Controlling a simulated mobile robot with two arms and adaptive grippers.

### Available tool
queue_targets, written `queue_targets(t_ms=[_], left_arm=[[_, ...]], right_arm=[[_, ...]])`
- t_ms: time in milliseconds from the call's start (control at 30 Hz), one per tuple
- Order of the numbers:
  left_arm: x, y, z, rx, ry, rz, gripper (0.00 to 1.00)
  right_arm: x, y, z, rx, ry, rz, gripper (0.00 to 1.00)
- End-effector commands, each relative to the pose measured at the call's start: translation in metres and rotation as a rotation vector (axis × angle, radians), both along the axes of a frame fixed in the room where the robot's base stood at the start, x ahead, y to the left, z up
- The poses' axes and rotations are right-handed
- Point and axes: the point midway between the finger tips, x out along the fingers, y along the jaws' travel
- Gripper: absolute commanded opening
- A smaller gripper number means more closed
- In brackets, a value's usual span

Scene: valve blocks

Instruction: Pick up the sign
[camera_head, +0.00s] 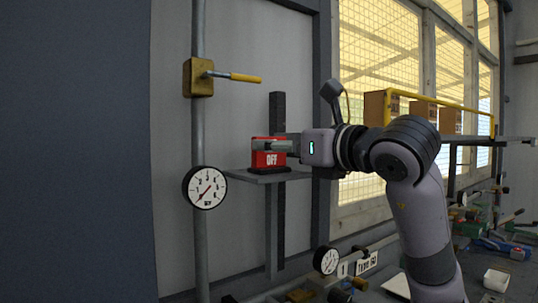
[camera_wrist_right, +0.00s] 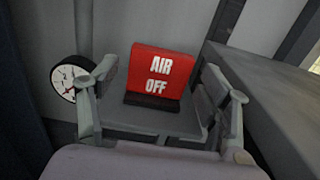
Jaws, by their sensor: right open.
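The sign is a red block with white lettering on a dark base. It stands upright on a small grey shelf (camera_head: 270,177). In the head view the sign (camera_head: 271,160) is partly hidden by my right gripper (camera_head: 272,146). In the right wrist view the sign (camera_wrist_right: 162,72) reads "AIR OFF" and is seen in full. My right gripper (camera_wrist_right: 163,103) is open there, with one finger at each side of the sign. A gap shows between the fingers and the sign, and they hold nothing. My left gripper is not in view.
A round gauge (camera_head: 205,188) is on the vertical pipe left of the shelf. A brass valve block (camera_head: 198,77) with a yellow handle (camera_head: 245,78) sits above. A dark post (camera_head: 277,112) rises behind the sign. A cluttered bench lies at lower right.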

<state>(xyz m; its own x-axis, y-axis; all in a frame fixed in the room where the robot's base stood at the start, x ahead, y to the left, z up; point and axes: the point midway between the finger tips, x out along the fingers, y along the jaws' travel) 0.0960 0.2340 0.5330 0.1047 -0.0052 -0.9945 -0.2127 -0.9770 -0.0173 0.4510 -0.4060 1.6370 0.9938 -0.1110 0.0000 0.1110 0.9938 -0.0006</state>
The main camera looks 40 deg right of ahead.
Motion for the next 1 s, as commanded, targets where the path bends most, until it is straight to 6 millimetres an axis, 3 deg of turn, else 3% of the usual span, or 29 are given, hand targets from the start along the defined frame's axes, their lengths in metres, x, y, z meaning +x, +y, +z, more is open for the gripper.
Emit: queue_targets(t_ms=[133,333,633,1000], left_arm=[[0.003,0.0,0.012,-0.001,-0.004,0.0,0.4],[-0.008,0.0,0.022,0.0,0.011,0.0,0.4],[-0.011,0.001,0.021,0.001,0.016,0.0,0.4],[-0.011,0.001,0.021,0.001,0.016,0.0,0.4]], right_arm=[[0.02,-0.003,0.0,0.003,0.007,0.002,0.72],[0.045,-0.007,-0.002,0.001,0.004,0.002,0.72],[0.049,-0.007,-0.003,0.001,0.0,0.0,0.72],[0.049,-0.007,-0.003,0.0,0.001,0.0,0.47]])
